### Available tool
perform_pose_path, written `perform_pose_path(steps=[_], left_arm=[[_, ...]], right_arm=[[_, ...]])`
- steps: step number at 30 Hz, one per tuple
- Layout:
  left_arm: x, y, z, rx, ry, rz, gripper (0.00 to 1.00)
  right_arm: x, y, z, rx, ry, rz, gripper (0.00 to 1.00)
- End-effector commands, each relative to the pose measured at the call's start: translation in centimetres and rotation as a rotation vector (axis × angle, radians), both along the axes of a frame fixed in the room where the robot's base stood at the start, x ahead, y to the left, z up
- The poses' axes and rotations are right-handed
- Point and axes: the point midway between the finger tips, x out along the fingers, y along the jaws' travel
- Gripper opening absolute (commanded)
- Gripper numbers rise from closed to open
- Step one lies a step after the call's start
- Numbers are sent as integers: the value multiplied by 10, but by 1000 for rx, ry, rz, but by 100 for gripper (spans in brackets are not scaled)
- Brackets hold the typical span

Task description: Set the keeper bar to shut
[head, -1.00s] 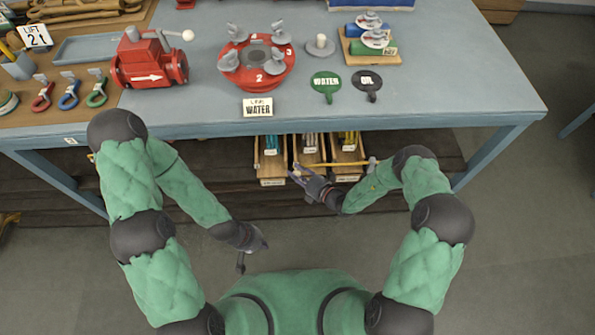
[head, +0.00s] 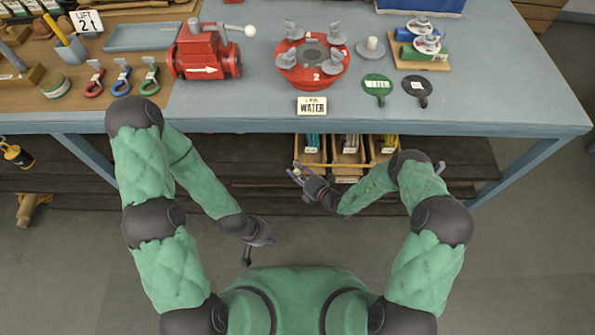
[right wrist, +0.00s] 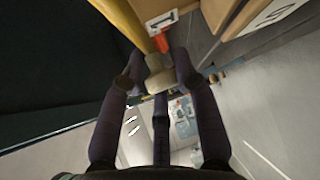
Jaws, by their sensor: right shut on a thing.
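The yellow keeper bar (head: 345,168) runs across the front of the small wooden bins under the bench in the head view. In the right wrist view a yellow bar (right wrist: 119,18) slants in from the top, with a red piece and a pale block (right wrist: 159,75) near its end. My right gripper (head: 292,172) is at the left end of the bins. In the wrist view its fingertips (right wrist: 160,78) are closed on the pale block. My left gripper (head: 248,256) hangs low in front of my body, away from the bins; its opening is too small to tell.
Labelled bins (head: 347,146) sit under the blue-grey bench (head: 445,115). Bench legs stand left and right; floor in front is clear.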

Motion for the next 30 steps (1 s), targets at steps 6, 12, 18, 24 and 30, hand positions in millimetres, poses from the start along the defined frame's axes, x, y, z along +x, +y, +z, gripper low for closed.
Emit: perform_pose_path(steps=[6, 12, 18, 24, 30], left_arm=[[0, 0, -1, 0, 0, 0, 0], [0, 0, 0, 0, 0, 0, 0], [0, 0, 0, 0, 0, 0, 0], [0, 0, 0, 0, -1, 0, 0], [0, 0, 0, 0, 0, 0, 0]], right_arm=[[-11, 4, -9, 0, 29, 10, 52], [-8, 3, -6, -1, 21, 7, 52], [-5, 2, -4, -2, 14, 5, 52], [-6, -2, -3, -2, 12, 2, 52], [-25, -22, 3, -1, 12, 0, 52]])
